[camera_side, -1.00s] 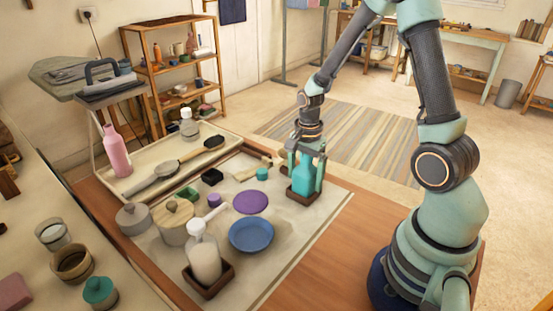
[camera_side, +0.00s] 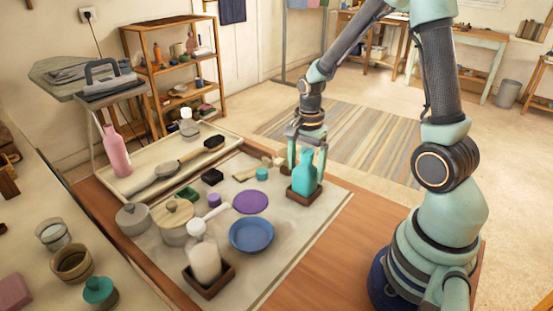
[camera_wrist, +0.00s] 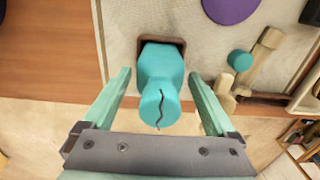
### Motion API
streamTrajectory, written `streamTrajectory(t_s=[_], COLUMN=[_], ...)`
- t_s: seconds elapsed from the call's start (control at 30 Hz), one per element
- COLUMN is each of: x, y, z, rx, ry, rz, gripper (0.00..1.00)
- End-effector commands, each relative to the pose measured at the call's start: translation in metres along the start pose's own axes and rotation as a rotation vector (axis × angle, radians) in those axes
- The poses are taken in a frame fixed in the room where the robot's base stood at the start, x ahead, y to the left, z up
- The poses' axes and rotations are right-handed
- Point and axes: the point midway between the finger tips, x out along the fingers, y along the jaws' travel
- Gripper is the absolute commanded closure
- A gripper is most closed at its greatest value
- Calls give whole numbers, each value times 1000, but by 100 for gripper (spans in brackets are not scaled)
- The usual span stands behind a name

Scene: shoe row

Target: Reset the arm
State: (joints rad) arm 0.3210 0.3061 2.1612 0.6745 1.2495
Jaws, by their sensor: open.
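A teal bottle (camera_side: 304,176) stands upright in a small dark brown square tray (camera_side: 305,195) near the right edge of the mat. My gripper (camera_side: 307,162) is open, with one finger on each side of the bottle. In the wrist view the bottle (camera_wrist: 160,68) is between the tips of my open gripper (camera_wrist: 159,76), with a visible gap to both fingers. A dark wavy line shows on its top. The brown tray (camera_wrist: 178,44) shows under it.
A white bottle (camera_side: 205,262) stands in another brown tray at the front. A blue dish (camera_side: 251,235), a purple disc (camera_side: 251,202) and lidded pots (camera_side: 173,220) lie on the mat. A long tray (camera_side: 196,158) with a pink bottle (camera_side: 116,153) is behind. Bare wood table (camera_side: 320,255) is free at right.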

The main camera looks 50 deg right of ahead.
Motion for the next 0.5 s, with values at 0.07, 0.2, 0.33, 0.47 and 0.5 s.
streamTrajectory(t_s=[0.07, 0.2, 0.33, 0.47, 0.5], x=[0, 0, -3, -17, -24], y=[0, 0, 0, 0, 0], z=[0, 0, 1, 8, 11], rx=[0, 0, 3, -4, -27], ry=[0, 0, 3, 13, 19], rz=[0, 0, -9, -43, -59], gripper=[8, 8, 8, 8, 8])
